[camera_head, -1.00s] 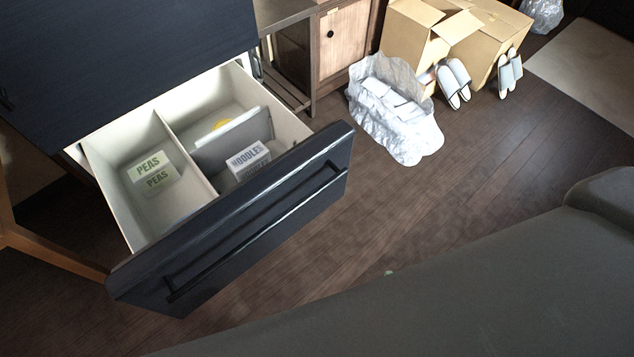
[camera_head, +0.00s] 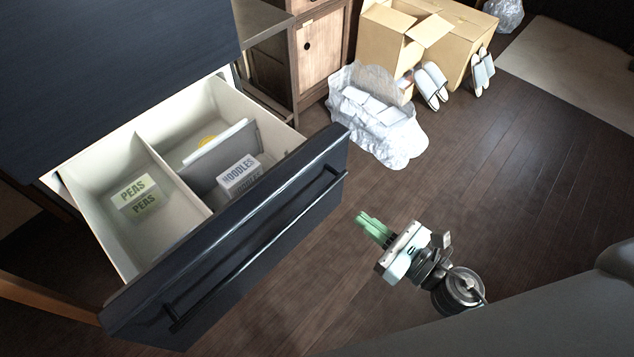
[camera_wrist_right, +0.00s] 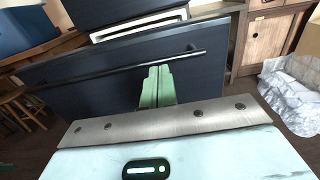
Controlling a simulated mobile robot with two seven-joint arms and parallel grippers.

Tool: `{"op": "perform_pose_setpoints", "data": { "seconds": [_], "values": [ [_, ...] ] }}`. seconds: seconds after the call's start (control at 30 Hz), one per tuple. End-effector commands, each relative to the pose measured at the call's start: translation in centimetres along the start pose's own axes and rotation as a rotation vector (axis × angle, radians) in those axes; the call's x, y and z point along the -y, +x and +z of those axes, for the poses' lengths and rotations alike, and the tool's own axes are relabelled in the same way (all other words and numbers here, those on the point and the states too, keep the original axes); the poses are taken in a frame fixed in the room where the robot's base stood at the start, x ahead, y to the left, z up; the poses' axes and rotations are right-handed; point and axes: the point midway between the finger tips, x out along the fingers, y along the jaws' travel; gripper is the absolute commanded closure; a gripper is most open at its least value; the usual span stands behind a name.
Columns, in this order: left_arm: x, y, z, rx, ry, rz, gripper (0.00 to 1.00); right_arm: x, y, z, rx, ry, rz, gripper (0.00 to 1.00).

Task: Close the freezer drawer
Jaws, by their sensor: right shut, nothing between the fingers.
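The freezer drawer (camera_head: 235,240) is pulled far out, with its dark front and long bar handle (camera_head: 262,250) facing the lower right. Inside are a peas box (camera_head: 134,193), a noodles box (camera_head: 240,174) and a divider. My right gripper (camera_head: 366,224) is to the right of the drawer front, apart from it, with its green fingers pointing toward it. The fingers are shut and empty. In the right wrist view the fingers (camera_wrist_right: 157,85) stand in front of the dark drawer front (camera_wrist_right: 100,80), overlapping its handle (camera_wrist_right: 120,68). My left gripper is not in view.
A white plastic bag (camera_head: 375,120), open cardboard boxes (camera_head: 390,40) and slippers (camera_head: 433,85) lie at the upper right. A wooden cabinet (camera_head: 322,48) stands beside the freezer (camera_head: 110,60). The wooden floor right of the drawer is clear.

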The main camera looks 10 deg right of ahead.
Motion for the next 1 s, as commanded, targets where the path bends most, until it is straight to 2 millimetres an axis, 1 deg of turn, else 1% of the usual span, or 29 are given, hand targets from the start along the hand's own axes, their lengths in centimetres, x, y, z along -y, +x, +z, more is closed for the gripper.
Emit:
{"op": "perform_pose_setpoints", "data": {
  "seconds": [0.17, 0.5, 0.7, 0.83, 1.0],
  "values": [
    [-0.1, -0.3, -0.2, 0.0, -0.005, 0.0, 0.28, 0.0, 2.2, 0.3, 0.004, 0.001, -0.001, 1.0],
    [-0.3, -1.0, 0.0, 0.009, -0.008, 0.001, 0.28, 0.0, 8.5, 0.2, 0.004, 0.004, -0.001, 1.0],
    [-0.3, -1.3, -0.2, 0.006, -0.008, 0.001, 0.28, 0.0, 11.7, 0.2, 0.003, 0.006, -0.001, 1.0],
    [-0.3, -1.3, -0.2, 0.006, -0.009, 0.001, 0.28, 0.0, 12.9, 0.0, 0.001, 0.006, -0.001, 1.0],
    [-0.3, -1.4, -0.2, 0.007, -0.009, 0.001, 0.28, 0.0, 13.7, 0.0, 0.0, 0.005, -0.001, 1.0]
  ]
}}
